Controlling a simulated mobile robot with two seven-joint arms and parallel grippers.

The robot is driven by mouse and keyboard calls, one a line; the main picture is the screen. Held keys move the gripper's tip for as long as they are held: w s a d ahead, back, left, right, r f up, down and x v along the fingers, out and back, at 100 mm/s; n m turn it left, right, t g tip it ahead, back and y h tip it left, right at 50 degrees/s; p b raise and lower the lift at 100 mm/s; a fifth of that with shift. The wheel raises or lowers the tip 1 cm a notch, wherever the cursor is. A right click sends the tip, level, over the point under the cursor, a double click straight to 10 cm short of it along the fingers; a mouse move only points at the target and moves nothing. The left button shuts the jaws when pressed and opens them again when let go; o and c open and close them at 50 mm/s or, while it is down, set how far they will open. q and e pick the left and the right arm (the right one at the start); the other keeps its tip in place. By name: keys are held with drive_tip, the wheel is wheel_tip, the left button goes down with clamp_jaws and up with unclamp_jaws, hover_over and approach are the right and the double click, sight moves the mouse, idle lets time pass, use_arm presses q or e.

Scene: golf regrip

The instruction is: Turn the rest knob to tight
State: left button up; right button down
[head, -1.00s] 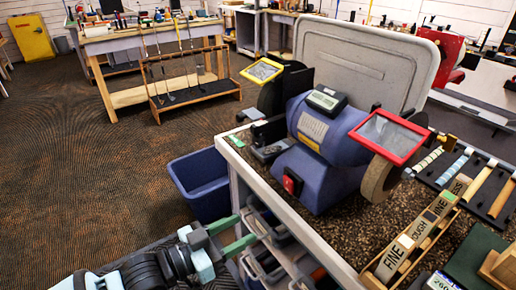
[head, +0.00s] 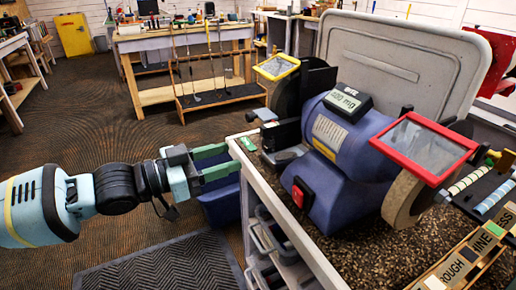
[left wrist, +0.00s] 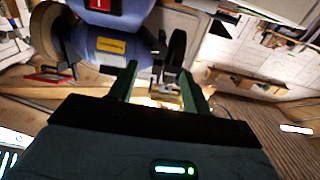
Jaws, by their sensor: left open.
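The blue bench grinder (head: 350,150) stands on the speckled bench top, its red switch facing me. Its left wheel (head: 290,92) sits under a yellow-framed shield. A grey tool rest (head: 285,157) is in front of that wheel. I cannot make out the rest knob or its setting for certain. My left gripper (head: 230,158) is open and empty, left of the bench edge and pointing right toward the rest, apart from it. In the left wrist view the grinder (left wrist: 110,45) is ahead, with small metal parts seen between the open fingers (left wrist: 160,72). My right gripper is out of view.
A blue bin (head: 222,205) stands on the floor below my left gripper. A red-framed shield (head: 424,148) covers the right wheel. A labelled wooden block rack (head: 465,262) is at the front right. A club rack (head: 220,98) stands behind. Floor at left is open.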

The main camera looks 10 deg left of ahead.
sight(264, 146)
use_arm(q)
drive_tip(key=x, duration=0.6)
drive_tip(key=shift+x, duration=0.85)
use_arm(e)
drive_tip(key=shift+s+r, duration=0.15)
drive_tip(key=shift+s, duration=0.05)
